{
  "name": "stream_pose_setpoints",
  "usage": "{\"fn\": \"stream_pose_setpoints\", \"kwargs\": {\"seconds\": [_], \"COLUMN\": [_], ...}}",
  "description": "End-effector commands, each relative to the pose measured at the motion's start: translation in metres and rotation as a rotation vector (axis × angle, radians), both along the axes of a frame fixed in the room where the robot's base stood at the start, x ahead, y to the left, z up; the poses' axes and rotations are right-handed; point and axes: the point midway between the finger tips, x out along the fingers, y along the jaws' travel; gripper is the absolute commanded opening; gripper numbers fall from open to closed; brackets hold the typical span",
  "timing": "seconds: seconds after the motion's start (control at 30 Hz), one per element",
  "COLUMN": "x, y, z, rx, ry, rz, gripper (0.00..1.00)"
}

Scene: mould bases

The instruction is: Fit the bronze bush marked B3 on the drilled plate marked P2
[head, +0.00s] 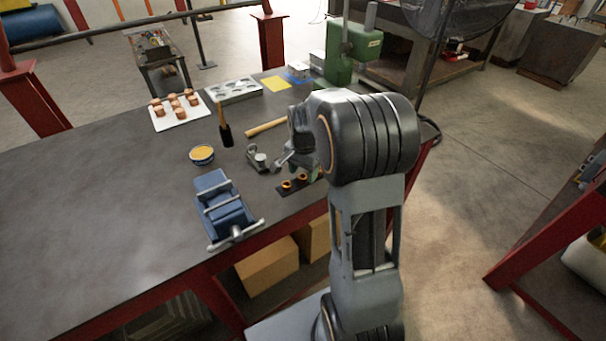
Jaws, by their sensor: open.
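Several copper-coloured bushes (175,112) stand on a white sheet at the back left of the bench. Two small orange-bronze rings (287,185) sit on a dark strip (282,192) near the bench's front edge. A grey plate with round recesses (233,91) lies behind, right of the white sheet. The marks B3 and P2 cannot be read, so I cannot tell which pieces they are. My gripper (283,161) is open, just behind and above the dark strip, partly hidden by my arm. I see nothing held in it.
A blue vise (224,207) lies at the front, with a yellow-filled bowl (202,154) behind it. A dark brush (225,136), a wooden handle (265,127) and a small metal fixture (258,158) are near my gripper. A green press (345,58) stands behind. The bench's left is clear.

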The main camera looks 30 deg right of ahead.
Motion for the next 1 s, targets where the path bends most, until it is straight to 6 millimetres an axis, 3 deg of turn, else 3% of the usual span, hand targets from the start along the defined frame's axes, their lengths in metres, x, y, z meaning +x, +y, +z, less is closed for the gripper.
{"fn": "stream_pose_setpoints", "kwargs": {"seconds": [0.2,0.57,1.0], "x": [0.000,0.000,0.000], "y": [0.000,0.000,0.000], "z": [-0.013,-0.015,-0.015], "rx": [0.000,0.000,0.000], "ry": [0.000,-0.001,-0.001], "rz": [0.000,0.000,0.000], "gripper": [0.57,0.57,0.15]}}
